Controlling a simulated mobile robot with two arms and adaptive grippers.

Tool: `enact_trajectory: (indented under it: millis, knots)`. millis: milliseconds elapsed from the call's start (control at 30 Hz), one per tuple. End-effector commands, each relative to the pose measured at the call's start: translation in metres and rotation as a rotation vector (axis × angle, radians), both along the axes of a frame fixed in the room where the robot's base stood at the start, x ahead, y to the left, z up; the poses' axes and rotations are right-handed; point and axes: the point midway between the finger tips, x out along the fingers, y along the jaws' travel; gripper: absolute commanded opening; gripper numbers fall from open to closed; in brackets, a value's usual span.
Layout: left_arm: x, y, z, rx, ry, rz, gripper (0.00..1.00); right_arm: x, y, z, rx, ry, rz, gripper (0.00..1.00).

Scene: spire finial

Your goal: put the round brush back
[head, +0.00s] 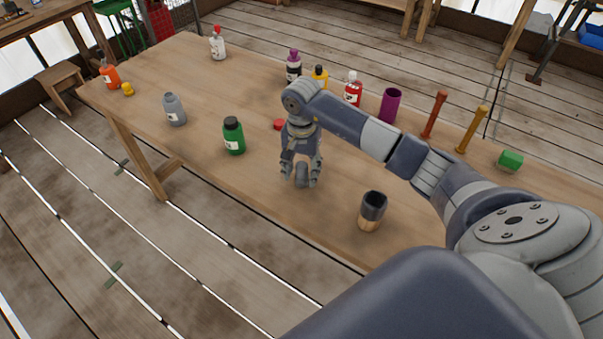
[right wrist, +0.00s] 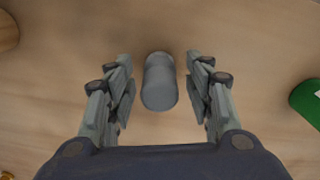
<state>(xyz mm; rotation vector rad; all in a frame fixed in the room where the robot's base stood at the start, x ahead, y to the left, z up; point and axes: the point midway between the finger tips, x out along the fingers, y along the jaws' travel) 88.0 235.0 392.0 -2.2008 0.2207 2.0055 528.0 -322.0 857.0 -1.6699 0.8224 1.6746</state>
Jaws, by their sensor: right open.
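My right gripper (head: 302,178) is open and points down over the near part of the table. A plain grey cylinder (right wrist: 159,82) shows between its spread fingers in the right wrist view, with gaps on both sides. A short piece with a wooden lower part and a dark grey top (head: 371,211) stands to the right of the gripper, near the table's front edge. I cannot tell which of these, if either, is the round brush. A purple open cup (head: 391,105) stands further back, empty as far as I can see. My left gripper is not in view.
A green bottle (head: 233,136) and a grey bottle (head: 174,110) stand left of the gripper. A red cap (head: 280,124) lies behind it. Several bottles, a red stick (head: 434,115) and a yellow stick (head: 471,129) line the back. The table (head: 240,184) is clear at front left.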

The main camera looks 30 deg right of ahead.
Motion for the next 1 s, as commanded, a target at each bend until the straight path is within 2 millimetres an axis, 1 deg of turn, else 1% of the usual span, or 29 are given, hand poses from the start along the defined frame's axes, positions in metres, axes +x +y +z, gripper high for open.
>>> enact_trajectory:
  millis: [33,300,400,500,700,1000]
  knots:
    - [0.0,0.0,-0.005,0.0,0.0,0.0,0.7,0.002,-0.001,0.009,-0.003,-0.007,0.001,0.48]
    - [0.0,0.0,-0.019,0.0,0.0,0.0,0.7,0.001,-0.001,0.068,-0.003,-0.006,0.001,0.48]
    - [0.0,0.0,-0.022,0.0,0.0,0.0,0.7,0.001,-0.001,0.085,-0.003,-0.005,0.001,0.48]
    - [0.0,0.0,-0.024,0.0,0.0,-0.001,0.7,0.001,-0.001,0.098,-0.002,-0.003,0.001,0.48]
    - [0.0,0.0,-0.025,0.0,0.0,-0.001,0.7,0.0,-0.001,0.107,-0.001,0.0,0.0,0.48]
    - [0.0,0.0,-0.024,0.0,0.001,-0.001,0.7,0.0,-0.001,0.107,-0.001,0.0,0.0,0.48]
